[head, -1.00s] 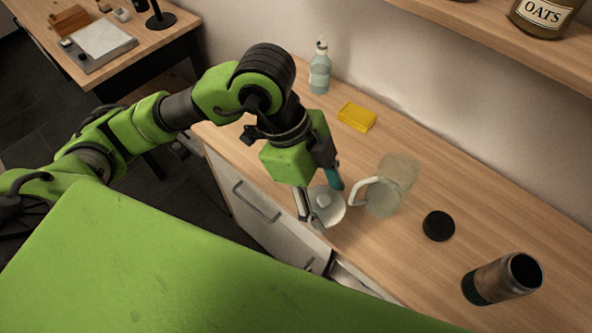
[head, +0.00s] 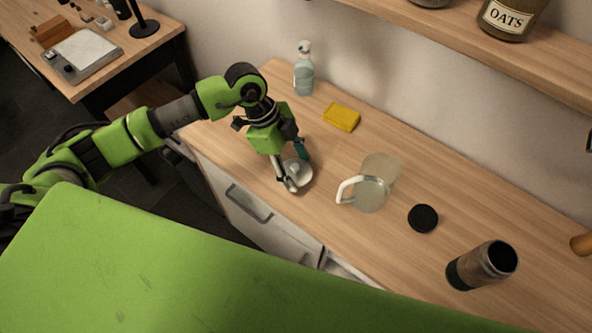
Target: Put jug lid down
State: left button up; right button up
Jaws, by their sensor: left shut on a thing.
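The jug lid (head: 301,175) is a pale round disc with a knob, at the left of the jug, over the counter near its front edge. My left gripper (head: 291,171) is shut on the lid, with its fingers around the knob. I cannot tell whether the lid touches the counter. The clear jug (head: 374,190) with a white handle stands open on the counter to the right of the lid, apart from it. My right gripper is not in view.
A yellow sponge (head: 341,117) and a spray bottle (head: 304,70) are behind. A black disc (head: 423,218) and a dark open container (head: 482,265) are to the right. The wooden counter (head: 262,137) is clear around the lid. A drawer below (head: 350,272) looks partly open.

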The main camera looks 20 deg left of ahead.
aim_at(296, 173)
pick_arm(q)
jog(key=shift+f, duration=1.55)
jog(key=o, duration=0.9)
jog(key=shift+f, duration=0.1)
jog(key=b+v, duration=0.1)
jog(key=v, duration=1.1)
jog(key=shift+b, duration=0.4)
